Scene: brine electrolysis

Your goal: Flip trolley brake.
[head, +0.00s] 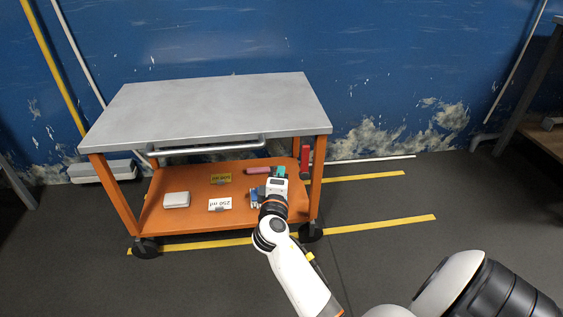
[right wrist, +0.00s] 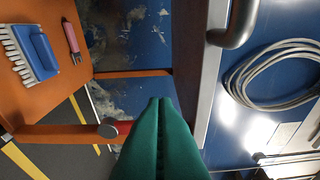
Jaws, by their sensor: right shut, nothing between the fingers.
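The trolley has a grey top (head: 210,105) and an orange lower shelf (head: 160,215) on black castors. A red upright part (head: 305,158), which looks like the brake lever, is at its right-hand post. In the right wrist view a small red part (right wrist: 122,126) shows beside a grey round knob (right wrist: 108,129), partly hidden by my fingers. My right gripper (head: 279,171) is at the trolley's front right, below the tabletop and left of the red part. Its green fingers (right wrist: 160,102) are shut with nothing between them. I cannot tell whether they touch the red part. My left gripper is out of view.
A grey handle bar (head: 207,148) runs along the trolley's front. The floor on the right is free.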

